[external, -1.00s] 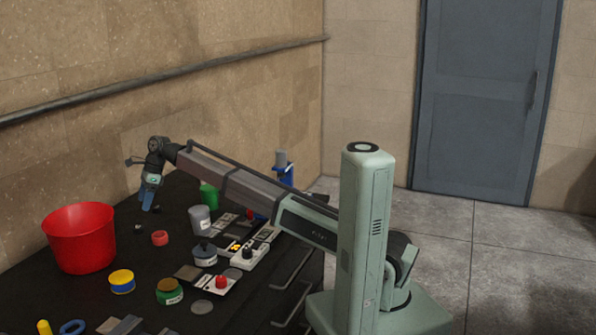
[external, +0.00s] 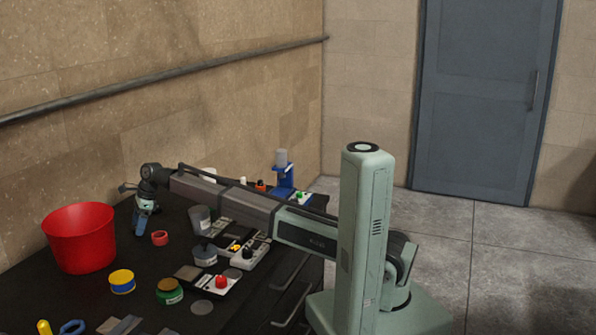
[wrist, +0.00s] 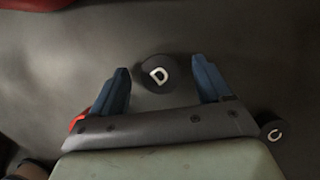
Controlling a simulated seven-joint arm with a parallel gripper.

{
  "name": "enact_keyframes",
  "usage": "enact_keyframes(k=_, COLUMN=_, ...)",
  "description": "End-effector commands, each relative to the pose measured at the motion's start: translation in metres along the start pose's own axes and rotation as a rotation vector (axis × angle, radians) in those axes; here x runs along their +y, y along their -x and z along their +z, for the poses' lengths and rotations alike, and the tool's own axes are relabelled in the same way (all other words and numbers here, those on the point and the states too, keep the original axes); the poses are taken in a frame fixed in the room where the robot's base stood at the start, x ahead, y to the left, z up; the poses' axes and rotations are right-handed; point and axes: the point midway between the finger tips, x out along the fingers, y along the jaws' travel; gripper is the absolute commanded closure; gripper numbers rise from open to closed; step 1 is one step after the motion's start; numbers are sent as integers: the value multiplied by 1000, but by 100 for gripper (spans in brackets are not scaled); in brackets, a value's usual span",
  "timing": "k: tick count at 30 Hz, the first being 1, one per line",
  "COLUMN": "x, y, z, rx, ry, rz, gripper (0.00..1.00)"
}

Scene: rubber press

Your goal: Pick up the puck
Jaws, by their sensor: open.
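A dark round puck with a white letter D (wrist: 158,74) lies on the dark bench in the wrist view, between and slightly beyond my two blue fingertips. A second dark round piece with a white C (wrist: 273,131) lies to the right, outside my right finger. My gripper (wrist: 160,66) is open and empty, its fingers wide apart on either side of the D puck. In the external view my gripper (external: 140,231) points down, low over the bench beside the red bucket. The D puck cannot be made out there.
The red bucket (external: 79,239) stands left of my gripper and a small red ring (external: 160,238) lies just right of it. A grey cup (external: 200,219), a yellow-and-blue tin (external: 122,281) and a control box (external: 249,254) stand on the dark bench. The wall runs behind.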

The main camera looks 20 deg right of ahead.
Motion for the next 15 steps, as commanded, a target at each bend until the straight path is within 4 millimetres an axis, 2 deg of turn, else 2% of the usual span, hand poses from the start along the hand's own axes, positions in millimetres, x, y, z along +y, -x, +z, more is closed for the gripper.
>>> enact_keyframes(k=7, x=0, y=-3, z=0, rx=0, ry=0, rz=-1, gripper=22)
enact_keyframes(k=15, x=0, y=-2, z=0, rx=0, ry=0, rz=0, gripper=48)
